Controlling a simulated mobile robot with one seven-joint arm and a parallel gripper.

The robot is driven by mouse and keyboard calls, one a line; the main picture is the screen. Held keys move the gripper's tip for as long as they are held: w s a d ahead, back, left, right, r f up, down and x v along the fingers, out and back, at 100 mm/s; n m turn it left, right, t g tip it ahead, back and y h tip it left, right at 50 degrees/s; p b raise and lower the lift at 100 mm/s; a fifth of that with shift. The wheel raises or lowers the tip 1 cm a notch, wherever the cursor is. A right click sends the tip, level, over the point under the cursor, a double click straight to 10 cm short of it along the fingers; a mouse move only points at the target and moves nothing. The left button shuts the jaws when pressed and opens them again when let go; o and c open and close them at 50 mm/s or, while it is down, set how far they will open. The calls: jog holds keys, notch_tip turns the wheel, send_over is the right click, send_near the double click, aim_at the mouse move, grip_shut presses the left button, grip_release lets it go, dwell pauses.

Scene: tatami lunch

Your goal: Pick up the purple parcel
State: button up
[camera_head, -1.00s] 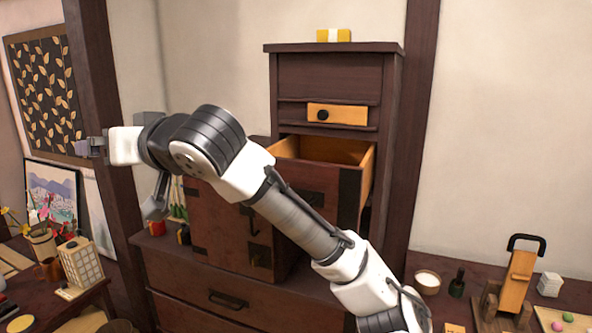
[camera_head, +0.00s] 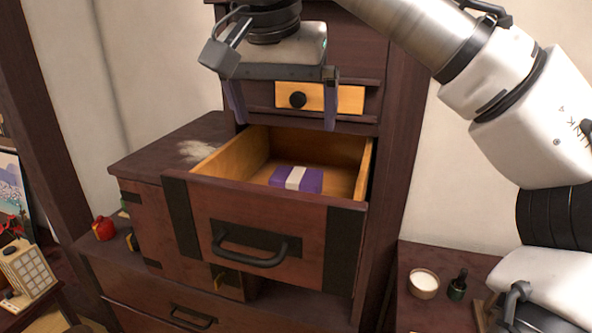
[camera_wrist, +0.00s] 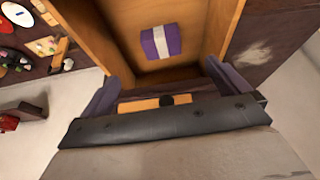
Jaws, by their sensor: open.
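The purple parcel (camera_head: 297,179) with a white band lies inside the open drawer (camera_head: 265,195), on its wooden floor. It also shows in the wrist view (camera_wrist: 161,41), ahead of the fingers. My gripper (camera_head: 283,112) is open and empty, with its two fingers pointing down. In the head view it hangs above the drawer's back part, higher than the parcel and apart from it. In the wrist view its fingers (camera_wrist: 165,82) stand wide at the left and right.
The drawer's wooden walls enclose the parcel, and its front carries a black handle (camera_head: 250,252). A small light wooden drawer with a black knob (camera_head: 298,99) sits just behind my gripper. A white cup (camera_head: 423,283) and a dark bottle (camera_head: 458,285) stand at the lower right.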

send_over(293, 180)
jog(key=s, duration=0.3)
notch_tip(293, 180, down, 8)
jog(key=shift+a+p+x, duration=0.15)
jog(key=shift+p+x, duration=0.2)
jog(key=shift+x, duration=0.95)
jog(key=shift+a+p+x, duration=0.1)
jog(key=shift+p+x, duration=0.25)
jog(key=shift+x, duration=0.9)
jog(key=shift+w, duration=0.15)
jog(key=c, duration=1.1)
jog(key=shift+o, duration=0.2)
jog(key=shift+r, duration=0.1)
jog(key=shift+a+r+b, duration=0.1)
jog(key=shift+r+b, duration=0.35)
jog(key=shift+b, duration=0.1)
jog(key=s+b, duration=0.1)
jog(key=s, duration=0.1)
jog(key=s+a+b, duration=0.1)
jog(key=s, duration=0.2)
jog(key=s+a+b, duration=0.1)
jog(key=s, duration=0.1)
jog(key=shift+s, duration=0.3)
notch_tip(293, 180, up, 14)
jog(key=p, duration=0.5)
jog(key=shift+p, duration=0.35)
